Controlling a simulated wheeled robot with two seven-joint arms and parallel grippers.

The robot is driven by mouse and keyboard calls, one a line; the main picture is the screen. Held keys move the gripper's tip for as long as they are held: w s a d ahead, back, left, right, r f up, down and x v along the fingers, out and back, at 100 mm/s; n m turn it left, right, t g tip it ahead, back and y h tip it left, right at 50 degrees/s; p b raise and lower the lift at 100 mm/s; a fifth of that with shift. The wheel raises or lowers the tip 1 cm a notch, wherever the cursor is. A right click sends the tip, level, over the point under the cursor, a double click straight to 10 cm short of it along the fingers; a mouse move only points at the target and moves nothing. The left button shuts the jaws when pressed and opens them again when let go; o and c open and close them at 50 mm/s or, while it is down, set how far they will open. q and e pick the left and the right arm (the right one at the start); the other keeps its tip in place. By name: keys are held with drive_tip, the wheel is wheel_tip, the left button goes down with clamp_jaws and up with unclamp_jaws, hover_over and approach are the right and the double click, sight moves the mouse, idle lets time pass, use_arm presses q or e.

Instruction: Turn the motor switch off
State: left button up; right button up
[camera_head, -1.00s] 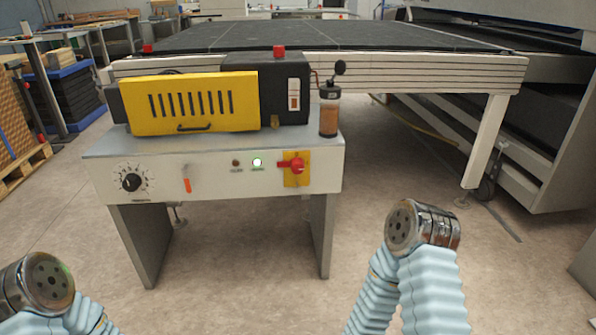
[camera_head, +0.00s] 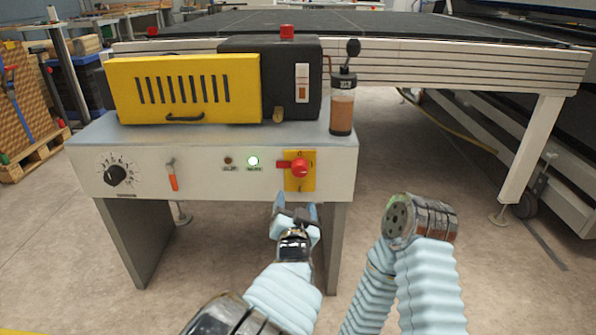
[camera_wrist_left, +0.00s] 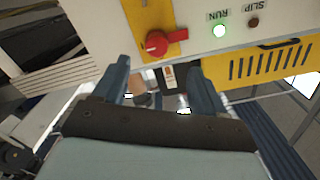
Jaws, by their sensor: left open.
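The motor switch, a red rotary knob (camera_head: 300,168) on a yellow plate (camera_head: 308,183), is at the right of the machine's front panel. Its handle points left, roughly horizontal, in the head view. The knob also shows in the left wrist view (camera_wrist_left: 156,43). The green RUN lamp (camera_head: 253,161) is lit; the SLIP lamp (camera_head: 228,161) is dark. My left gripper (camera_head: 295,208) is open and empty, just below the switch and apart from it. Its two fingers show in the left wrist view (camera_wrist_left: 157,72), with the knob beyond them. My right gripper is out of view; only my right arm shows.
The panel also carries a black dial (camera_head: 115,175) and an orange-handled lever (camera_head: 173,177). A yellow slotted cover (camera_head: 190,95) and a bottle with brown contents (camera_head: 342,108) are on top of the machine. A large conveyor table (camera_head: 450,65) stands behind. Floor in front is clear.

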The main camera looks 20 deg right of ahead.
sight(300, 172)
use_arm(q)
drive_tip(key=x, duration=0.4)
drive_tip(key=r+x, duration=0.1)
drive_tip(key=x, duration=0.4)
drive_tip(key=d+x, duration=0.1)
drive_tip(key=x, duration=0.3)
drive_tip(key=shift+w+d+r+p, duration=0.2)
drive_tip(key=shift+r+p, duration=0.1)
drive_tip(key=shift+p, duration=0.1)
drive_tip(key=c, duration=1)
drive_tip(key=shift+c, duration=0.2)
